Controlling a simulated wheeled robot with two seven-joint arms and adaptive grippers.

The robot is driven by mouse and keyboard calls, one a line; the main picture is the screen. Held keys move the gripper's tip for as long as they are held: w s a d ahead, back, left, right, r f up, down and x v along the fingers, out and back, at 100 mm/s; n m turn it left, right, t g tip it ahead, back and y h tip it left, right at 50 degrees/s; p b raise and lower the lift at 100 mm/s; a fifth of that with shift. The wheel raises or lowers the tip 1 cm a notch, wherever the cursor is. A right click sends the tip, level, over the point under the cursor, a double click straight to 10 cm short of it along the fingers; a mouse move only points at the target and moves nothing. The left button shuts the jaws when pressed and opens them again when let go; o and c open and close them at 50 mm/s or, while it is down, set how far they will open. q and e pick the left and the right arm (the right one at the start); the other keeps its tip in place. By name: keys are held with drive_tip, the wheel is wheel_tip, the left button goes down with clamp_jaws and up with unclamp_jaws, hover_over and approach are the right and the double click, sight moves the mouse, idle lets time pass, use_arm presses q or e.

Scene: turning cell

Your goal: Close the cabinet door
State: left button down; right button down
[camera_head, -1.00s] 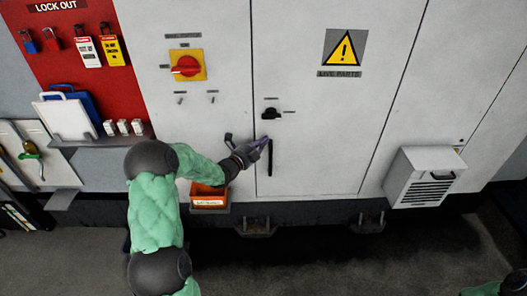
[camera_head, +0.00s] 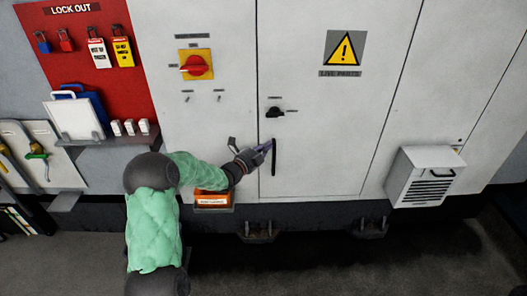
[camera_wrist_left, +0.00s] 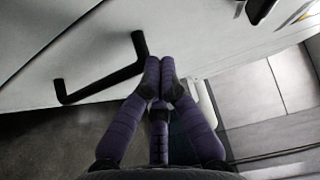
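The cabinet door (camera_head: 330,130) is the light grey panel with the yellow warning sign. In the head view it looks flush or nearly flush with the cabinet; I cannot tell whether a small gap is left. Its black bar handle (camera_head: 274,160) stands near the left edge, and it also shows in the wrist view (camera_wrist_left: 98,84). My left gripper (camera_head: 265,147) is at the door's left edge, next to the handle. In the wrist view its purple fingers (camera_wrist_left: 160,75) are together at the tips, right of the handle, with nothing seen between them. My right gripper is out of view.
A black latch knob (camera_head: 274,112) sits above the handle. An orange bin (camera_head: 212,200) hangs below my left forearm. A red rotary switch (camera_head: 196,66) and a lock-out board (camera_head: 88,30) are to the left. A vent box (camera_head: 425,177) juts out at right.

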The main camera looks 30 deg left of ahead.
use_arm(q)
drive_tip(key=s+a, duration=0.2)
drive_tip(key=s, duration=0.7)
drive_tip(key=s+d+f+n+g, duration=0.35)
drive_tip(key=d+f+n, duration=0.4)
drive_tip(key=f, duration=0.55)
drive_tip(key=s+d+f+n+g, duration=0.2)
drive_tip(key=d+f+n+g, duration=0.3)
drive_tip(key=d+f, duration=0.55)
drive_tip(key=s+d+f+n+g, duration=0.3)
drive_tip(key=s+d+f, duration=0.1)
drive_tip(key=s, duration=0.4)
drive_tip(key=s+d+f+n+g, duration=0.3)
drive_tip(key=s+d+f, duration=0.2)
drive_tip(key=s, duration=0.3)
drive_tip(key=s+d+f+n+g+h, duration=0.1)
drive_tip(key=s+d+f+n+g, duration=0.2)
drive_tip(key=s, duration=0.6)
wheel_tip(320, 180, down, 3)
drive_tip(key=shift+d+r+n, duration=0.2)
drive_tip(key=shift+d+n, duration=0.25)
drive_tip(key=shift+d, duration=0.4)
